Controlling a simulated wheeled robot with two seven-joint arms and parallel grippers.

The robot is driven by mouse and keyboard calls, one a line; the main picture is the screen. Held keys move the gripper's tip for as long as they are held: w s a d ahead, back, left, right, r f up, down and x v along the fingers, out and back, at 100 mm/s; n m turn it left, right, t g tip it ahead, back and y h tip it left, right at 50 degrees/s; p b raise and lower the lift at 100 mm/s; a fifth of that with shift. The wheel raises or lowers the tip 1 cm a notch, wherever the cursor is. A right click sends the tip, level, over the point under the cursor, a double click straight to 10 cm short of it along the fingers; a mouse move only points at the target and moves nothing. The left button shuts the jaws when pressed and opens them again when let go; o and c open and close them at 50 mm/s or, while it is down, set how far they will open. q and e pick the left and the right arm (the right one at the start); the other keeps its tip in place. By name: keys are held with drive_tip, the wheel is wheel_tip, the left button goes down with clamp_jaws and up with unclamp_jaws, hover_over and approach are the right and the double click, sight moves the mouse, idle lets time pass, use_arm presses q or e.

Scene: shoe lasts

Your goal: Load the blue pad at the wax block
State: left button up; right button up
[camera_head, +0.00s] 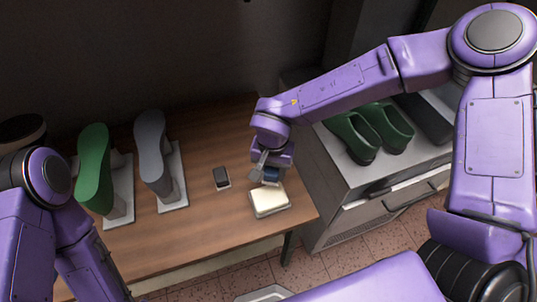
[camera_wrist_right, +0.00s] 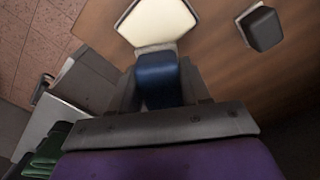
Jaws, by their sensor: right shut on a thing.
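The blue pad (camera_wrist_right: 158,78) is between the fingers of my right gripper (camera_wrist_right: 160,85), which is shut on it. In the head view the pad (camera_head: 271,174) shows as a small dark blue piece under my right gripper (camera_head: 266,168). The cream wax block (camera_head: 268,200) lies on the table near its right front corner. In the wrist view the wax block (camera_wrist_right: 157,22) is right beyond the pad's end. I cannot tell whether the pad touches it. My left arm comes in at the left, but its gripper is not in view.
A small dark block (camera_head: 221,177) sits on a light base left of the wax. A green last (camera_head: 93,170) and a grey last (camera_head: 152,150) stand on pale plates on the wooden table (camera_head: 190,235). Green shoes (camera_head: 352,138) lie on the cabinet at right.

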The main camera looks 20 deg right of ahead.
sight(270, 196)
drive_tip(key=shift+s+a+m, duration=0.4)
drive_tip(key=shift+s+m, duration=0.2)
drive_tip(key=shift+s, duration=0.05)
drive_tip(key=shift+s+a+m, duration=0.35)
drive_tip(key=shift+s+m, duration=0.25)
wheel_tip(270, 196, down, 4)
drive_tip(key=b, duration=0.4)
drive_tip(key=shift+a+r+b, duration=0.1)
drive_tip(key=shift+b, duration=0.25)
drive_tip(key=shift+f+b, duration=0.45)
drive_tip(key=shift+b, duration=0.1)
use_arm(q)
wheel_tip(270, 196, down, 4)
drive_tip(key=shift+w+r, duration=0.1)
drive_tip(key=shift+r, duration=0.1)
use_arm(e)
drive_tip(key=shift+r, duration=0.1)
use_arm(q)
drive_tip(key=shift+f, duration=0.15)
use_arm(e)
drive_tip(key=shift+f, duration=0.55)
use_arm(q)
drive_tip(key=shift+r+p, duration=0.35)
drive_tip(key=shift+r, duration=0.15)
use_arm(e)
drive_tip(key=shift+s+f, duration=0.1)
drive_tip(key=shift+s, duration=0.05)
